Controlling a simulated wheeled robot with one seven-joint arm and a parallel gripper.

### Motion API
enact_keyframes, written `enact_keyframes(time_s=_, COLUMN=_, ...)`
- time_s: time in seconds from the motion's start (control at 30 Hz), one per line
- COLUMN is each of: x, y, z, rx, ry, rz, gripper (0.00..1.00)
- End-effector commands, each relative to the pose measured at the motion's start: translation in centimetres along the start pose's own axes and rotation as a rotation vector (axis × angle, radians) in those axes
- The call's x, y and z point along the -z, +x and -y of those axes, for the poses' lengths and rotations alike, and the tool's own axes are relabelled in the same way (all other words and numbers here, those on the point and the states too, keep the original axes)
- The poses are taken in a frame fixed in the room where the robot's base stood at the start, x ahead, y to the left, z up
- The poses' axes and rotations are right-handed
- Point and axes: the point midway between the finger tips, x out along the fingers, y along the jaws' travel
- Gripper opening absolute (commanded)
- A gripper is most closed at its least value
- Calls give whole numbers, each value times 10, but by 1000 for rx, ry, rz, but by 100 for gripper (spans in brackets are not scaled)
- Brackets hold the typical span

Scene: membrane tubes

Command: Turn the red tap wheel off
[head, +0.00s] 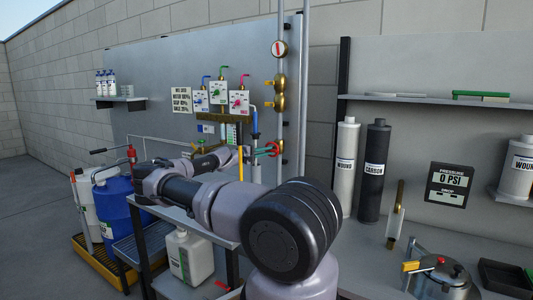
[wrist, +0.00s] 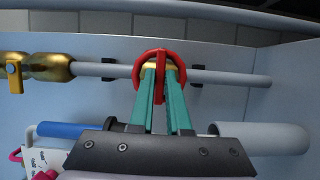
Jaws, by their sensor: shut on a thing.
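The red tap wheel (head: 275,147) sits on the vertical pipe of the grey panel, and in the wrist view it shows as a red ring (wrist: 181,68) in front of a grey pipe with a brass fitting behind it. My gripper's teal fingers (wrist: 160,78) reach onto the wheel and are shut on it, with a red spoke between them. The fingers cover parts of the wheel's sides. In the head view my gripper (head: 264,150) is small and partly hidden by my arm.
Dosing boxes (head: 219,93) hang to the left. A blue barrel (head: 114,212) stands at left; a carbon filter (head: 374,175) stands on the right-hand bench.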

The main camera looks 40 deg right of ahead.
Motion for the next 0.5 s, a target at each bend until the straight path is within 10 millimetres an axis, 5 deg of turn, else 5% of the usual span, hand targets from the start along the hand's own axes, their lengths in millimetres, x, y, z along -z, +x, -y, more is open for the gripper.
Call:
enact_keyframes(time_s=0.1, x=0, y=0, z=1, rx=0, ry=1, rz=1, gripper=0)
enact_keyframes(time_s=0.13, x=0, y=0, z=1, rx=0, ry=1, rz=1, gripper=23)
enact_keyframes(time_s=0.2, x=0, y=0, z=1, rx=0, ry=1, rz=0, gripper=45)
enact_keyframes(time_s=0.5, x=0, y=-1, z=0, rx=0, ry=0, rz=0, gripper=45)
